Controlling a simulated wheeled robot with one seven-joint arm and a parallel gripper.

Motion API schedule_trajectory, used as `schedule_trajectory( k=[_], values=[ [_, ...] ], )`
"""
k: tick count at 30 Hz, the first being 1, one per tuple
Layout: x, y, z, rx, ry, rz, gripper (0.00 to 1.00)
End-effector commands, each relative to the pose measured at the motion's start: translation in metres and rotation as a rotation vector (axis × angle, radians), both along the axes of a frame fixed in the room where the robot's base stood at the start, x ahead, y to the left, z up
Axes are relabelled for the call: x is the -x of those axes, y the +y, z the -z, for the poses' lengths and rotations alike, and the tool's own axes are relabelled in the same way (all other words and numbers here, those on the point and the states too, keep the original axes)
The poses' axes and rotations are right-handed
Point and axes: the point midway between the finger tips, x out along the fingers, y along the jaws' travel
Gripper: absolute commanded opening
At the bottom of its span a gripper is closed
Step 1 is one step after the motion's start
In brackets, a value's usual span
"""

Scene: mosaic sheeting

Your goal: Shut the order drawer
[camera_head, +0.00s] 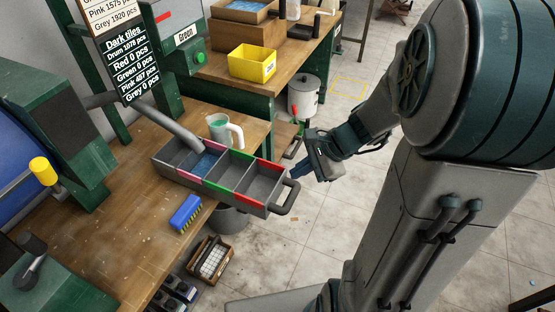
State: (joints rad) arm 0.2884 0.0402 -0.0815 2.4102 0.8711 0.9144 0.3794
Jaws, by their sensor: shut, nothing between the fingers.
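The order drawer (225,178) is a long grey tray with several compartments and pink, green and red rim markings. It sticks out past the wooden bench edge, with a dark bar handle (289,197) at its right end. One compartment near its left end holds small blue tiles (207,162); the other compartments look empty. My gripper (307,164) is just to the right of the drawer, near the handle, with its fingers pointing left and down. It is shut and holds nothing.
A blue brush (185,213) lies at the bench edge in front. A yellow bin (252,64) sits on the far bench. A crate (211,260) stands on the floor below. The floor at right is mostly clear.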

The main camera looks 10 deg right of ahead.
Motion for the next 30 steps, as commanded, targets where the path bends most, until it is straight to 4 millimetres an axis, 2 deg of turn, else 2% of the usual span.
schedule_trajectory(
  k=[1, 3, 6, 9, 12, 16, 30],
  values=[
    [-0.011, -0.009, 0.039, -0.065, 0.054, 0.120, 0.00],
    [-0.025, -0.020, 0.065, -0.146, 0.110, 0.273, 0.00],
    [-0.040, -0.036, 0.096, -0.238, 0.175, 0.452, 0.00],
    [-0.050, -0.049, 0.117, -0.300, 0.217, 0.577, 0.00],
    [-0.055, -0.057, 0.128, -0.334, 0.239, 0.648, 0.00],
    [-0.061, -0.055, 0.136, -0.348, 0.249, 0.674, 0.00],
    [-0.094, -0.007, 0.187, -0.347, 0.248, 0.670, 0.00]
  ],
)
